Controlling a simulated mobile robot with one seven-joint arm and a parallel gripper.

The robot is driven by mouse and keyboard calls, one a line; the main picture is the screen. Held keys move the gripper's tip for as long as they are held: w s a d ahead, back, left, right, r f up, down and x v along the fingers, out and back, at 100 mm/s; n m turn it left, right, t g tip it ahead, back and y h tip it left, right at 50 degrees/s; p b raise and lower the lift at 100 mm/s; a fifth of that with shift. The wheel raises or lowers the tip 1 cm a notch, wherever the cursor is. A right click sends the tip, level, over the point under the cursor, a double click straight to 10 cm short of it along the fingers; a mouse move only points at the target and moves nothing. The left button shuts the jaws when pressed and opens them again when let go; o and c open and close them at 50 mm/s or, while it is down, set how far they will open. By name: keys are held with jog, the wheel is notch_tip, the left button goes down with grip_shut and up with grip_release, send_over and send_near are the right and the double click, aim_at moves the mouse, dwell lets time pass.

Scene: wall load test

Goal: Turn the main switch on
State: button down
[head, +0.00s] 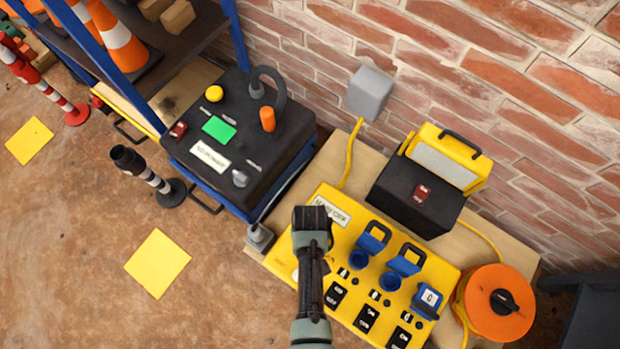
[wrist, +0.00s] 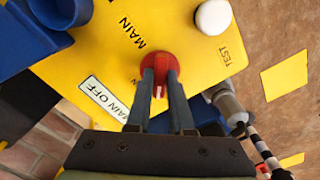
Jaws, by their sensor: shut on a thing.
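The main switch is a red round knob (wrist: 161,62) with a white mark, set on a yellow panel (wrist: 100,60) beside the word MAIN. My gripper (wrist: 160,88) is shut on this knob, one finger on each side. A white label (wrist: 103,98) reading MAIN OFF lies beside it. In the head view the yellow panel (head: 275,270) rests on a wooden bench, and my gripper (head: 312,222) is over its left part, hiding the knob. The label also shows in the head view (head: 332,211).
A white button (wrist: 213,17) sits near the word TEST. Blue sockets (head: 372,240) with lids and black breakers (head: 367,318) fill the panel.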

jog(key=m+p, duration=0.2)
jog(key=m, duration=0.3)
jog(key=shift+r+m+p, duration=0.1)
jog(key=shift+m+p, duration=0.2)
jog(key=shift+p, duration=0.05)
jog(key=shift+m+p, duration=0.6)
jog(key=shift+m, duration=1.6)
jog(key=c, duration=0.8)
grip_release()
notch_tip(320, 180, up, 13)
jog(key=p, duration=0.7)
